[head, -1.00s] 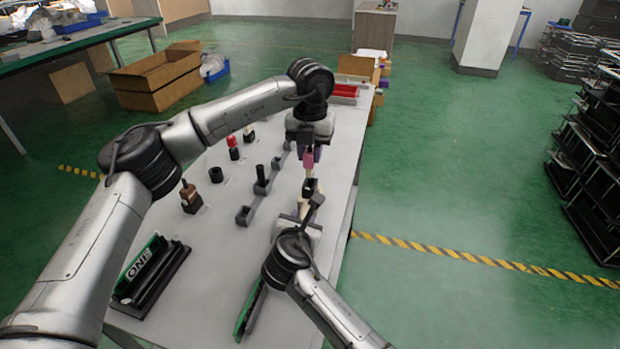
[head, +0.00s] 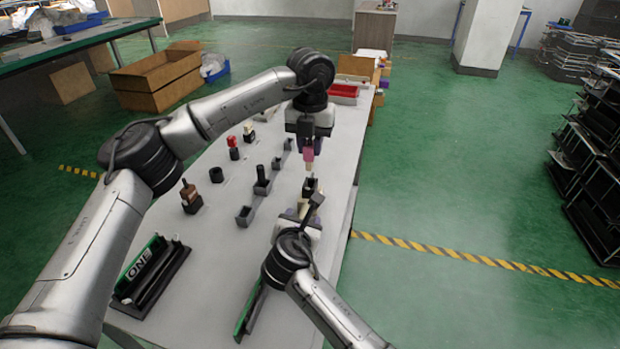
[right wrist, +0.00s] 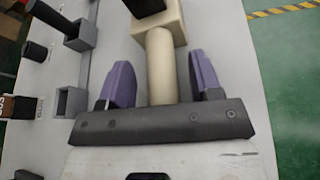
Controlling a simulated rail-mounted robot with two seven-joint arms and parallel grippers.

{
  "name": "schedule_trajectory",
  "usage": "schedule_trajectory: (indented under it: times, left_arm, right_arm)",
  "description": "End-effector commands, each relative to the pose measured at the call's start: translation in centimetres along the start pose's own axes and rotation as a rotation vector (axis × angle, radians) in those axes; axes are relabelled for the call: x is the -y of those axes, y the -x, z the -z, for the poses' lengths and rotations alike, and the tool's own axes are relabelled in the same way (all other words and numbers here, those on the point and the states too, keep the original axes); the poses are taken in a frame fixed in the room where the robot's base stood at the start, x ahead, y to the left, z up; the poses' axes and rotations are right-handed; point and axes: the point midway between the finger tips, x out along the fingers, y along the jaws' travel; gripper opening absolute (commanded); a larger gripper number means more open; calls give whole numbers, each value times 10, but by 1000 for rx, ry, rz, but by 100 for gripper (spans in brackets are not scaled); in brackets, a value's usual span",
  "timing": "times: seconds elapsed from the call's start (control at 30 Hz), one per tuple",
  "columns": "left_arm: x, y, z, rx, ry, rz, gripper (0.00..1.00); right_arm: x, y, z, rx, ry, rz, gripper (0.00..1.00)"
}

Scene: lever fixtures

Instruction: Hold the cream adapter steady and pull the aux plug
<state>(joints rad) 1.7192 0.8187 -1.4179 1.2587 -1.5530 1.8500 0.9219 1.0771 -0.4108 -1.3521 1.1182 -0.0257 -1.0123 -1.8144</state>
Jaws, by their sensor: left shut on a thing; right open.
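My left gripper (head: 309,142) is shut on the pink aux plug (head: 308,156) and holds it upright. The plug's pale lower end shows just above a dark socket-like piece (head: 310,186), with a small gap seeming to lie between them. The cream adapter (right wrist: 160,62) has a round shaft and a squarer block at its far end, where a black piece sits. It shows only in part in the head view (head: 303,207). My right gripper (right wrist: 161,82) is open, its purple fingers on either side of the shaft with gaps at both sides.
Grey lever fixtures (head: 244,216) stand in a row left of the adapter. Brown (head: 190,196) and red (head: 233,146) connectors stand further left. A black rack with a green board (head: 150,272) is at the table's near left. A red bin (head: 345,92) is at the far end.

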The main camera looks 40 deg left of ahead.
Motion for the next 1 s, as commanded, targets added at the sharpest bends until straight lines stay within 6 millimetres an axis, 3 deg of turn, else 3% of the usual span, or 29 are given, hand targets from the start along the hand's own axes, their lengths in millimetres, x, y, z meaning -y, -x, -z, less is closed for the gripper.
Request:
schedule_trajectory:
  times: [0.37,1.0]
  left_arm:
    - [0,0,0,0,0,0,0]
    - [0,0,0,0,0,0,0]
  right_arm:
    - [1,9,1,-1,0,1,59]
    - [0,100,0,0,0,-2,59]
